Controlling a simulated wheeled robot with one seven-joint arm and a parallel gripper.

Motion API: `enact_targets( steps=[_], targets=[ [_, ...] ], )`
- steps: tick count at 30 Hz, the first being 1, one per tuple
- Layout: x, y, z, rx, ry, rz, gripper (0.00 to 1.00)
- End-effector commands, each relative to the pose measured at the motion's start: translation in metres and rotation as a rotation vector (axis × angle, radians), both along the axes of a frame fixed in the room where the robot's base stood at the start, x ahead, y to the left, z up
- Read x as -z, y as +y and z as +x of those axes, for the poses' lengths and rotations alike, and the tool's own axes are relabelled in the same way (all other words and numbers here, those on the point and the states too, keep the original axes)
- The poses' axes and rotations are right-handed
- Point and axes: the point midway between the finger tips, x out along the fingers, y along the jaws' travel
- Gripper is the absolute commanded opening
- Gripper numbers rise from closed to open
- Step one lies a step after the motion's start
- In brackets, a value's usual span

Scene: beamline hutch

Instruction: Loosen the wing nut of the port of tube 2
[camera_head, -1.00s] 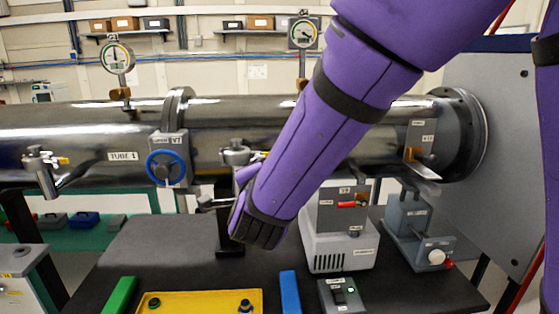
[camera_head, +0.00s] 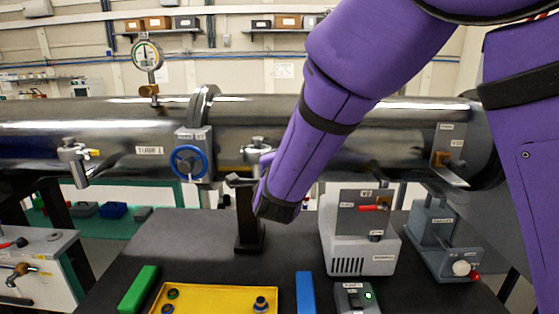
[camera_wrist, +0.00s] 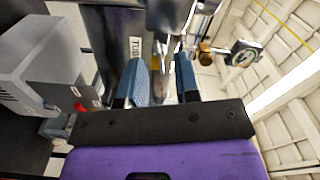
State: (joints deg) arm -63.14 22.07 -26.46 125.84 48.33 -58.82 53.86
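The port of tube 2 (camera_head: 258,149) is a metal fitting with a brass part, low on the steel tube's front, just left of my arm. My arm hides part of it and my fingers in the head view. In the wrist view my gripper (camera_wrist: 160,80) has two blue fingers spread apart, pointing at the steel tube (camera_wrist: 128,22). A partly cut "TU..." label (camera_wrist: 136,48) is beside the left finger. A shiny metal part lies beyond and between the fingers; I cannot make out the wing nut or any contact.
A blue handwheel valve (camera_head: 188,162) and tube 1's port (camera_head: 76,157) are to the left. A pump box (camera_head: 360,245) stands below right of my arm. A yellow tray (camera_head: 215,297), a green block (camera_head: 138,290) and a blue block (camera_head: 305,292) lie on the dark bench.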

Motion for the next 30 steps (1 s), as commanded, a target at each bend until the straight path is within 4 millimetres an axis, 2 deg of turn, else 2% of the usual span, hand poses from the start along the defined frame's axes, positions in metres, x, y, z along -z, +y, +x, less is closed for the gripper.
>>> enact_targets(
  steps=[4,12,16,30],
  targets=[
    [0.0,-0.0007,0.0071,0.001,0.0,0.001,0.3],
    [-0.0001,-0.0006,0.0079,0.0,0.0,0.0,0.3],
    [-0.0001,-0.0005,0.0077,0.0,0.0,0.0,0.0],
    [-0.0002,-0.0006,0.0077,0.0,0.003,-0.054,0.0]
  ],
)
